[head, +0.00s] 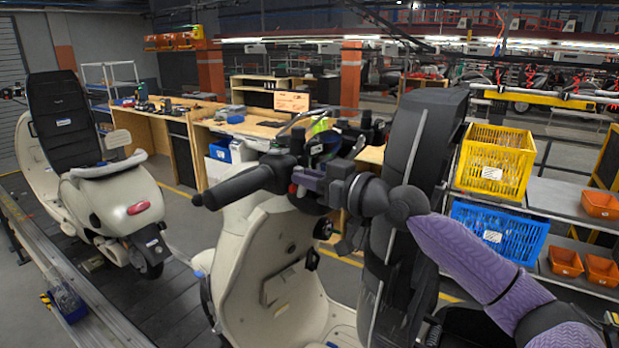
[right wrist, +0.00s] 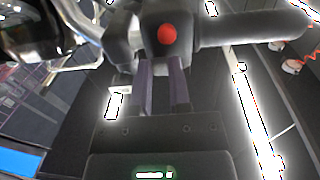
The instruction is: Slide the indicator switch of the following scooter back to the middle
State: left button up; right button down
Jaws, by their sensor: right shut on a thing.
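The cream scooter (head: 290,270) nearest me stands in the middle of the head view, its dark handlebar grip (head: 235,185) pointing left. My right gripper (head: 303,180), with purple fingers, reaches in from the right to the switch housing at the inner end of this grip. In the right wrist view, the housing (right wrist: 150,20) carries a red button (right wrist: 167,34), with the grip (right wrist: 255,27) to its right. The right fingertips (right wrist: 163,65) are shut at the housing just below the button. The indicator switch is hidden between them, so its position cannot be told. My left gripper is out of view.
Another cream scooter (head: 110,205) stands ahead at the left on the slat conveyor (head: 115,285). Tall black panels (head: 425,150) stand close beside my right forearm. A yellow crate (head: 495,160) and a blue crate (head: 498,230) sit on shelving at the right.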

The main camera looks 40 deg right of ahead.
dwell(0.4)
jog(key=shift+s+a, duration=0.15)
jog(key=shift+a, duration=0.4)
jog(key=c, duration=0.6)
grip_release()
jog(key=shift+d, duration=0.25)
jog(key=shift+o, duration=0.2)
jog(key=shift+a, duration=0.15)
jog(key=shift+s, duration=0.1)
